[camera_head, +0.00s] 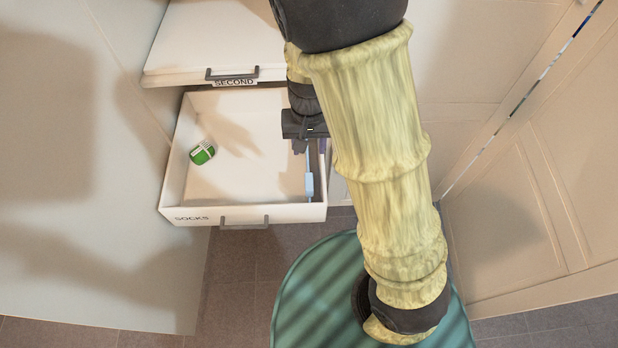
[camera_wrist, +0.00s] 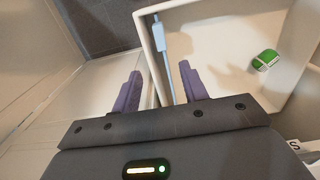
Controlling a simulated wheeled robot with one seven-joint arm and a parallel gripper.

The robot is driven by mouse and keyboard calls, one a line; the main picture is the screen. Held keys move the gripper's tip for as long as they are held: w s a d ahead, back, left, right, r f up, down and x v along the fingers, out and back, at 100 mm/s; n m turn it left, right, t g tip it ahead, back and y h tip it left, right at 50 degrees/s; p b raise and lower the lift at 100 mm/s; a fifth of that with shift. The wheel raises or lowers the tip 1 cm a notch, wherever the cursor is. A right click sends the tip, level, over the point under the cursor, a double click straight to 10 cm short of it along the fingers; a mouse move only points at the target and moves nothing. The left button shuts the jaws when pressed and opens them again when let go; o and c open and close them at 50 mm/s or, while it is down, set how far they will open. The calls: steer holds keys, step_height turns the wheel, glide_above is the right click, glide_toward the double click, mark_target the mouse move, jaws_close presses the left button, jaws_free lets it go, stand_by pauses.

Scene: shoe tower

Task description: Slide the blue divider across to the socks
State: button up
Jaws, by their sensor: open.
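The blue divider (camera_head: 309,182) is a thin light-blue panel with a thicker tab, standing near the right wall inside the open drawer; it also shows in the wrist view (camera_wrist: 159,40). The socks (camera_head: 202,152) are a green and white bundle near the drawer's left wall, also in the wrist view (camera_wrist: 265,60). My gripper (camera_head: 311,148) is open and empty over the drawer's right side. In the wrist view its purple fingers (camera_wrist: 160,68) appear on either side of the divider and the drawer's side wall. Whether they touch the divider cannot be told.
The white drawer (camera_head: 240,212), labelled SOCKS, is pulled out. The drawer labelled SECOND (camera_head: 200,40) is above and behind it. The drawer floor between divider and socks is clear. A pale panel stands left, a door (camera_head: 530,190) right.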

mark_target(309, 181)
step_height(309, 181, down, 18)
steer(key=b, duration=0.6)
steer(key=shift+r, duration=0.25)
jaws_close()
